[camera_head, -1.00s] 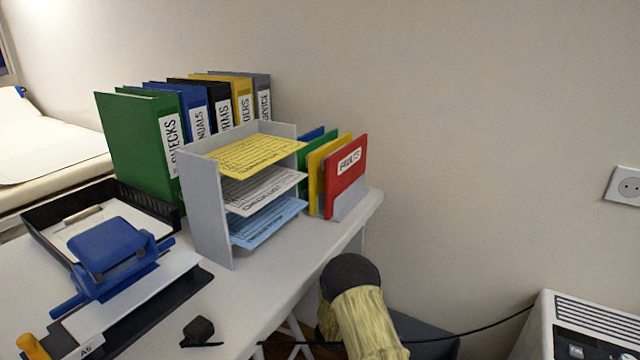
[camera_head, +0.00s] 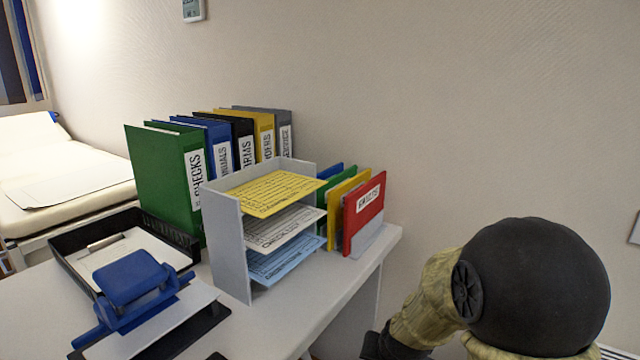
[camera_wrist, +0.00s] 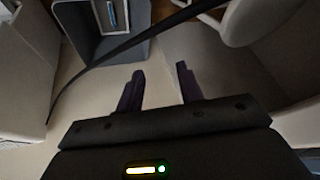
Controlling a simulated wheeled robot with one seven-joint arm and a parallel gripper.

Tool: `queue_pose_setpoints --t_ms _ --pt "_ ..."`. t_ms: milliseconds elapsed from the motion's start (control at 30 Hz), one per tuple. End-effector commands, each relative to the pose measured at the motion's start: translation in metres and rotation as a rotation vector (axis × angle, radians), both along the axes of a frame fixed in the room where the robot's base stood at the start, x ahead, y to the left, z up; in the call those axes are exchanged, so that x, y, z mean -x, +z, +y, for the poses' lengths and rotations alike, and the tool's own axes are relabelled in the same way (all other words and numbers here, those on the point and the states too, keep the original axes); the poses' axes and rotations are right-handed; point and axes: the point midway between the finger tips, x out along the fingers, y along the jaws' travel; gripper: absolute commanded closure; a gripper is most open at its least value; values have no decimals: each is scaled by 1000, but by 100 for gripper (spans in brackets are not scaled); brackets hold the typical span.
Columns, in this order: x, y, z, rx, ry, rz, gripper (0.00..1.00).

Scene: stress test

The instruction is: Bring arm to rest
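My gripper (camera_wrist: 160,82) shows in the wrist view with its two dark fingers apart and nothing between them. It points at bare light floor. In the head view my arm, with a black rounded joint and a yellowish cover, fills the lower right, beside the right end of the white desk (camera_head: 335,300). The gripper fingers are not clearly visible in the head view.
The desk carries several binders (camera_head: 165,180), a grey paper tray stack (camera_head: 228,245), upright folders (camera_head: 362,215), a blue hole punch (camera_head: 133,285) and a black tray (camera_head: 70,245). A dark cable (camera_wrist: 125,47) crosses above the floor near a grey bin-like box (camera_wrist: 75,22).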

Motion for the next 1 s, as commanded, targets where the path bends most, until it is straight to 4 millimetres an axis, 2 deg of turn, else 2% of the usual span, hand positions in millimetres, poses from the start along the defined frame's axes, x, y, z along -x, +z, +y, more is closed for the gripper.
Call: queue_pose_setpoints --t_ms 33,200,400,467,500,767,1000 --pt "19 7 -1 11 44 31 63" --pt "75 17 -5 59 166 139 63" --pt "129 24 -17 122 270 247 63" --pt "142 29 -21 138 291 274 63" --pt "139 39 -20 135 288 271 63" --pt "137 77 -19 134 287 268 63" --pt "137 131 -19 133 286 267 63"
